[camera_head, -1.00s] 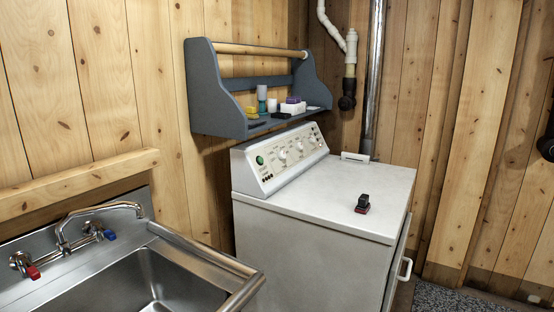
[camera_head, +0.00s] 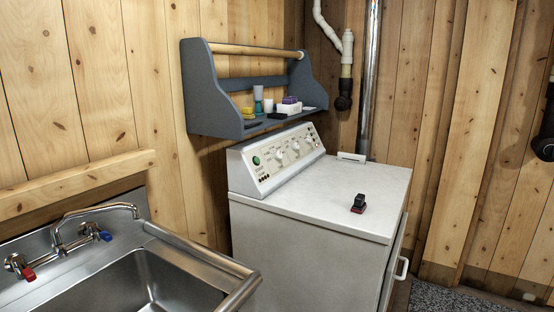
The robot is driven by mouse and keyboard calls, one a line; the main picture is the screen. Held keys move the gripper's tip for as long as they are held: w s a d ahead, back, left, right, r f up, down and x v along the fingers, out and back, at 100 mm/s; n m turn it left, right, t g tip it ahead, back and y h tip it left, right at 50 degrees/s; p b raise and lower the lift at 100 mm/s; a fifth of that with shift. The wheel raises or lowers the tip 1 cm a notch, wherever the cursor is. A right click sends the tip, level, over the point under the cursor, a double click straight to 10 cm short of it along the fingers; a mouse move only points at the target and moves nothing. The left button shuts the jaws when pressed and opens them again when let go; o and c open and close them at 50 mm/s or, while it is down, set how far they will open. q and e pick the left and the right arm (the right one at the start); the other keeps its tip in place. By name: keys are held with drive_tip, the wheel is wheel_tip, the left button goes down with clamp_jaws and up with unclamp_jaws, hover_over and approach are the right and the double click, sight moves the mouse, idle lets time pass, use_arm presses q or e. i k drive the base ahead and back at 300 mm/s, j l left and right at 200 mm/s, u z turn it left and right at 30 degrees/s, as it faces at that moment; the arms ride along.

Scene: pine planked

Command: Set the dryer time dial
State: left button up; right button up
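The white dryer (camera_head: 310,240) stands right of the sink, with a flat, mostly bare top. Its slanted control panel (camera_head: 277,158) runs along the back of the top, near the wall. The panel carries several round pale dials; one dial (camera_head: 280,159) sits near its middle and another (camera_head: 295,146) farther along. A green round mark is at the panel's near end. The labels are too small to read, so I cannot tell which is the time dial or how it is set. Neither of my grippers is in view.
A grey wall shelf (camera_head: 213,105) with small bottles and boxes hangs above the panel. A steel sink (camera_head: 130,285) with a faucet stands at left. A metal pipe (camera_head: 369,80) rises behind the dryer.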

sight(278, 155)
drive_tip(key=i+l, duration=0.2)
drive_tip(key=l, duration=0.15)
drive_tip(key=i+l+u, duration=0.1)
drive_tip(key=l, duration=0.25)
drive_tip(key=i+l, duration=0.25)
drive_tip(key=l, duration=0.15)
drive_tip(key=i+l+u, duration=0.1)
drive_tip(key=l, duration=0.25)
drive_tip(key=i+l, duration=0.2)
drive_tip(key=l, duration=0.2)
drive_tip(key=i+l+u, duration=0.1)
drive_tip(key=l, duration=0.3)
drive_tip(key=i, duration=0.1)
